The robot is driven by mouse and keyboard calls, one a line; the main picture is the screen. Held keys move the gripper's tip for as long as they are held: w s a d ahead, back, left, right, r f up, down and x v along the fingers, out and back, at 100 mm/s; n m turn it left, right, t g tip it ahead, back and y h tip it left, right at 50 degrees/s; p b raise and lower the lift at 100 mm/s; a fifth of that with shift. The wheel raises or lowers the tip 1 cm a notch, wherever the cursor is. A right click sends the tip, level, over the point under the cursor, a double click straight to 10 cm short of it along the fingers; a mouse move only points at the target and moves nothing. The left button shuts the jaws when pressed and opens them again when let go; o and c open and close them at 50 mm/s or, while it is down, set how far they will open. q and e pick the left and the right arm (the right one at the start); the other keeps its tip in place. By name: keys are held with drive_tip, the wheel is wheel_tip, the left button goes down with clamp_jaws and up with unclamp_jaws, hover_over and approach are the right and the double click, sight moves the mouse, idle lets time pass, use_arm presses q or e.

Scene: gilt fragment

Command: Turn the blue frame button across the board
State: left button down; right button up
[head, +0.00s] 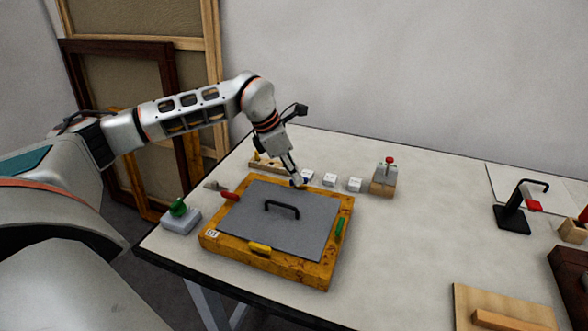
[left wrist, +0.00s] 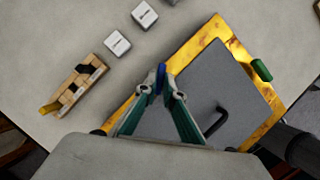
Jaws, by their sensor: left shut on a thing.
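The blue frame button (head: 299,182) is on the far side of the yellow wooden frame (head: 283,267), mostly hidden by my left gripper (head: 297,180) in the head view. In the left wrist view the blue button (left wrist: 161,72) shows between the fingertips of my left gripper (left wrist: 163,88), which is shut on it. Its exact angle to the frame edge is hard to tell. The grey board (head: 270,225) lies inside the frame and has a black handle (head: 282,208). A yellow button (head: 260,249) and a green button (head: 339,229) lie along their frame sides.
A red piece (head: 229,195) lies at the frame's left side. Small white blocks (head: 330,180) and a wooden block rack (left wrist: 76,84) stand behind the frame. A box with a red knob (head: 384,180) stands behind right, a green-knobbed box (head: 180,218) at left.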

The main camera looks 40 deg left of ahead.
use_arm(q)
drive_tip(key=n, duration=0.2)
drive_tip(key=n+y+p, duration=0.1)
drive_tip(key=shift+s+d+n+t, duration=0.2)
drive_tip(key=shift+n+t, duration=0.1)
drive_tip(key=shift+n, duration=0.1)
drive_tip(key=n+y, duration=0.1)
drive_tip(key=n, duration=0.1)
drive_tip(key=shift+d+n, duration=0.1)
drive_tip(key=shift+n, duration=0.2)
drive_tip(key=n+y, duration=0.1)
drive_tip(key=n, duration=0.2)
drive_tip(key=shift+d+p, duration=0.1)
drive_tip(key=shift+p, duration=0.2)
drive_tip(key=shift+f+n+y, duration=0.1)
drive_tip(key=shift+n+y, duration=0.4)
drive_tip(key=shift+n, duration=0.3)
use_arm(e)
drive_tip(key=shift+w+r, duration=0.25)
drive_tip(key=shift+r, duration=1.25)
use_arm(q)
drive_tip(key=c, duration=2.2)
unclamp_jaws()
drive_tip(key=shift+o, duration=0.2)
